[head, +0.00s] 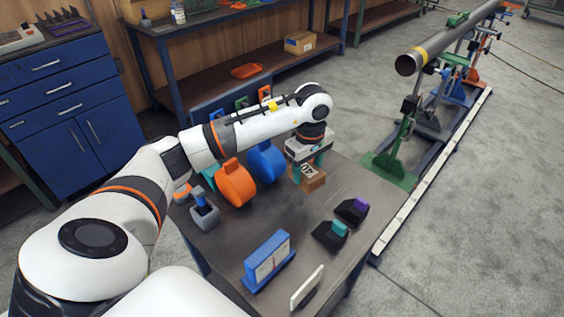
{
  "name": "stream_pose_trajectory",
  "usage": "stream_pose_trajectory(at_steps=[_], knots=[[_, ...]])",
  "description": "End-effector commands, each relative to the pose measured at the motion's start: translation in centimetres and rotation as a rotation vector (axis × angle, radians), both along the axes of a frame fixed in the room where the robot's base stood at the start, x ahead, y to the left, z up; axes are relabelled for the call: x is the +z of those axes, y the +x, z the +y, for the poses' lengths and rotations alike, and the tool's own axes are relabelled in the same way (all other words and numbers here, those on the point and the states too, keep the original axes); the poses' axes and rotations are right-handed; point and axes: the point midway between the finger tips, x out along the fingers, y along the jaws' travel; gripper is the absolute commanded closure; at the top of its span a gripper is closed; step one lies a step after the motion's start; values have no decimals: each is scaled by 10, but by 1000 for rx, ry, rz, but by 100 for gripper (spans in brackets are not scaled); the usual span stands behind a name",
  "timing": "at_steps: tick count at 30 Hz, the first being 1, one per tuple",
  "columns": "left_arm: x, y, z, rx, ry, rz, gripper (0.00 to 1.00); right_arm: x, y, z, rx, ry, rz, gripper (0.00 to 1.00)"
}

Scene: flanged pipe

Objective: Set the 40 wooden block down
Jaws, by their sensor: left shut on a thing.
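The wooden block marked 40 (313,181) is brown with a dark printed number, and shows near the far right edge of the grey work table (285,213). My left gripper (309,168) points down and is shut on the block, with its teal fingers at the block's sides. The block's underside is at or close to the table top; I cannot tell whether it touches. The gripper hides the block's upper part. My right gripper is not in view.
Two black holders, with a teal piece (340,228) and a purple piece (360,204), sit nearer right. A blue stand (268,262) is in front. The table's middle is clear.

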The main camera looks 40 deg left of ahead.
Motion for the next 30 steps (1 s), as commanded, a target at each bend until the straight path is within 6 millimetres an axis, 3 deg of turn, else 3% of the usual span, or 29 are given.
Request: stream_pose_trajectory(at_steps=[4,12,24,30], knots=[[-17,7,16,141,-5,17,72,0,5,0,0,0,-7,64],[-62,7,17,154,-4,17,72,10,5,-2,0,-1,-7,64],[-105,6,17,151,-5,17,72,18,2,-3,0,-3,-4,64],[-109,7,17,149,-4,13,72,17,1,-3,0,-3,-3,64]])
